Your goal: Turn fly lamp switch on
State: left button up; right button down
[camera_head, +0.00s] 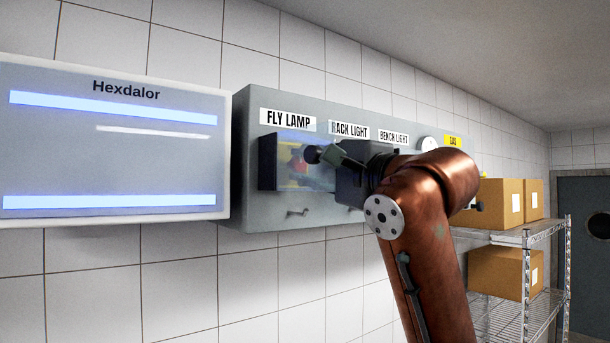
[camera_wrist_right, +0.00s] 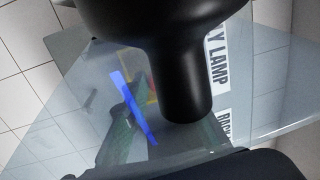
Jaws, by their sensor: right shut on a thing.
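The FLY LAMP label (camera_head: 288,119) is at the left end of the grey wall panel (camera_head: 255,212). Below it is a dark switch box (camera_head: 267,162) with red and yellow parts behind a clear cover (camera_head: 318,178). My right gripper (camera_head: 325,155) is at the front of this box, shut on a black knob (camera_head: 312,154) that appears to belong to the cover. In the right wrist view the black knob (camera_wrist_right: 184,85) fills the upper middle, in front of the clear cover (camera_wrist_right: 265,100). The fly lamp switch's position is unclear. My left gripper is out of view.
A Hexdalor screen (camera_head: 110,165) hangs close on the left. The RACK LIGHT (camera_head: 349,131) and BENCH LIGHT (camera_head: 394,137) labels are to the right, their switches mostly behind my arm. A wire shelf (camera_head: 540,265) with cardboard boxes (camera_head: 500,203) stands at the right.

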jog(key=shift+m+b, duration=0.3)
jog(key=shift+m, duration=0.6)
jog(key=c, duration=1.6)
grip_release()
jog(key=shift+d, duration=0.15)
jog(key=shift+s, duration=0.15)
jog(key=v, duration=1.1)
jog(key=shift+s+d+f, duration=0.1)
jog(key=shift+s, duration=0.2)
